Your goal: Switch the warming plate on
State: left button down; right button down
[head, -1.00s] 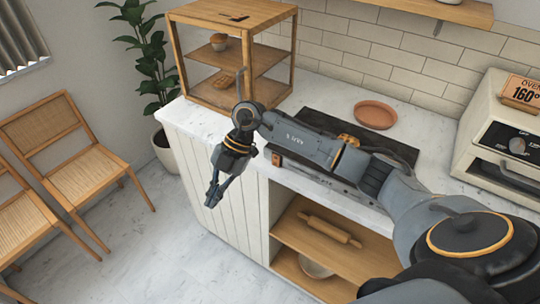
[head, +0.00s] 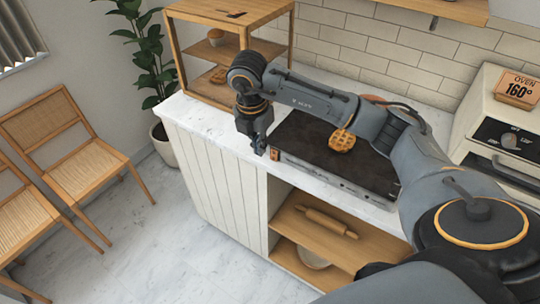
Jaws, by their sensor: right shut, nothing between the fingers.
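The warming plate (head: 310,142) is a flat black slab with a metal front edge on the white marble counter. A round waffle (head: 342,141) lies on it. A small orange-brown switch (head: 275,154) sits at the left end of its front edge. I cannot tell whether it is on or off. My right gripper (head: 259,151) is shut and empty, pointing down just left of the switch, close to it. Any contact is too small to tell. My right arm hides part of the plate's back and right. My left gripper is not in view.
A wooden display case (head: 245,32) stands at the counter's back left. A terracotta dish (head: 374,98) is mostly hidden behind my arm. An oven (head: 492,143) is at the right. Open shelves below hold a rolling pin (head: 326,221). The counter's left end (head: 197,118) is clear.

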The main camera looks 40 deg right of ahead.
aim_at(272, 163)
jog(key=f, duration=0.2)
jog(key=d+f+p, duration=0.1)
jog(key=f, duration=0.2)
jog(key=f+p, duration=0.1)
jog(key=f, duration=0.2)
jog(key=shift+w+d+f, duration=0.15)
jog(key=shift+w+f, duration=0.05)
jog(key=shift+w+d+p, duration=0.25)
jog(key=shift+d+p, duration=0.15)
jog(key=shift+d, duration=0.2)
jog(key=shift+w+d+p, duration=0.25)
jog(key=shift+d+p, duration=0.1)
jog(key=shift+d, duration=0.25)
jog(key=shift+w+d+f, duration=0.2)
jog(key=shift+d, duration=0.35)
jog(key=shift+w+d+f+b, duration=0.15)
jog(key=shift+d+f+b, duration=0.2)
jog(key=shift+b, duration=0.55)
jog(key=shift+a+r+p, duration=0.1)
jog(key=shift+r+p, duration=0.1)
jog(key=shift+p, duration=0.15)
jog(key=shift+r, duration=0.15)
